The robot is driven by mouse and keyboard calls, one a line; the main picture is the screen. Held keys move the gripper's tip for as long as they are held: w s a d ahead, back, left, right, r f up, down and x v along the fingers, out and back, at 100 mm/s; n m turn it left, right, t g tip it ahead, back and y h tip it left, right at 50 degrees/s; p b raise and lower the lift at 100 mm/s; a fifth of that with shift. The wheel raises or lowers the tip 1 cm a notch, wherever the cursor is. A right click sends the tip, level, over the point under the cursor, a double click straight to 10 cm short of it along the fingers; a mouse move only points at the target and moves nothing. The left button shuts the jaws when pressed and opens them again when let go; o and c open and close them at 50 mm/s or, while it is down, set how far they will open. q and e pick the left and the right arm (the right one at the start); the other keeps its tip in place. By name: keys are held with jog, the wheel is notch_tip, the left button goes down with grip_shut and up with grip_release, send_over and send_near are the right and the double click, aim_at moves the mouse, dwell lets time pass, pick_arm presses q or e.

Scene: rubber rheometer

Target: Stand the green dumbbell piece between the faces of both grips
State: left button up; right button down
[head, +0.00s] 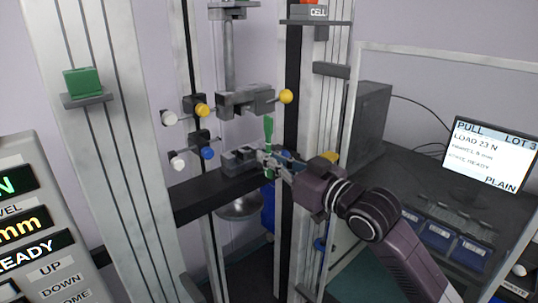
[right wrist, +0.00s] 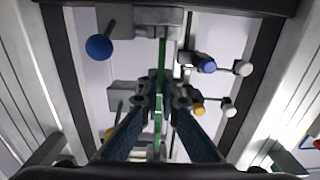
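The green dumbbell piece (head: 268,127) stands upright in the head view, beside the upper grip (head: 244,101) and the lower grip (head: 238,162) on the rheometer frame. Its top end shows between the heights of the two grips. My right gripper (head: 271,163) reaches in from the right and is closed around its lower part. In the right wrist view the piece (right wrist: 161,60) runs as a thin strip between my two fingertips, with grey grip blocks close to its far end. Whether it lies between the grip faces cannot be told. My left gripper is not in view.
Yellow knobs (head: 286,96), white knobs and a blue knob (head: 208,153) stick out near the grips. A dark crossbar (head: 195,203) and upright columns border the space. A screen (head: 490,155) and blue trays (head: 437,236) stand at the right.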

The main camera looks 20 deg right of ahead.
jog(key=shift+f+x, duration=0.1)
jog(key=shift+x, duration=2.5)
jog(key=shift+f+x, duration=0.15)
jog(key=shift+x, duration=3.65)
jog(key=shift+f+p, duration=0.3)
jog(key=c, duration=2.1)
grip_release()
